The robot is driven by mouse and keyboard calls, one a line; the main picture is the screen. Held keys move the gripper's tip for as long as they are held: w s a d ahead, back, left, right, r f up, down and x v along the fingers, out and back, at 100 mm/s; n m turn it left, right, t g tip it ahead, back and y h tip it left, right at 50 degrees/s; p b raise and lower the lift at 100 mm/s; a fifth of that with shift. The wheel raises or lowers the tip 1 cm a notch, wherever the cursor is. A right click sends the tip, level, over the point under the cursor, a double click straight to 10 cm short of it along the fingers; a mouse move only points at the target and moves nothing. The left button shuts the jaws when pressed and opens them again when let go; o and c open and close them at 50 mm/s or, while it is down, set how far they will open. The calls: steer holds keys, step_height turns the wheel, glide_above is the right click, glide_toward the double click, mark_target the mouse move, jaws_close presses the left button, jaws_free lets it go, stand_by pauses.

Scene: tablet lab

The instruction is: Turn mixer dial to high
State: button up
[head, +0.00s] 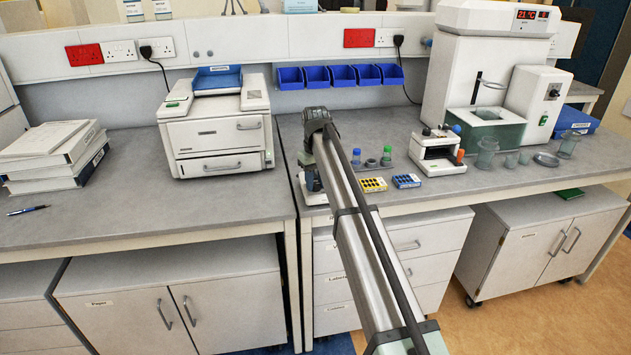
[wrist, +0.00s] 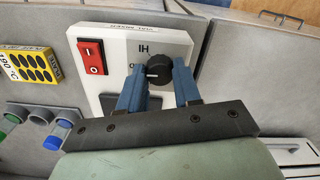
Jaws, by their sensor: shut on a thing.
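The mixer (wrist: 120,45) is a white box with a red rocker switch (wrist: 90,57) and a black round dial (wrist: 158,73) in the wrist view. A "HI" label, seen upside down, is printed near the dial. The dial's white mark points left in the picture. My gripper (wrist: 158,78) has its blue fingers on either side of the dial and is shut on it. In the head view the mixer (head: 313,198) is at the bench's front edge, mostly hidden by my arm, and the dial cannot be made out.
A yellow block (head: 373,185) and a blue block (head: 406,181) with dark slots lie right of my arm. Small capped bottles (head: 386,155) stand behind them. A white device (head: 438,153) is further right. A printer-like machine (head: 216,130) stands left; bench between is clear.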

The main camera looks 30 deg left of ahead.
mark_target(316, 184)
steer(key=m, duration=0.4)
steer(key=shift+m, duration=2.9)
steer(key=o, duration=1.1)
steer(key=shift+c, duration=0.2)
step_height(316, 184, up, 14)
steer(key=shift+f, duration=0.1)
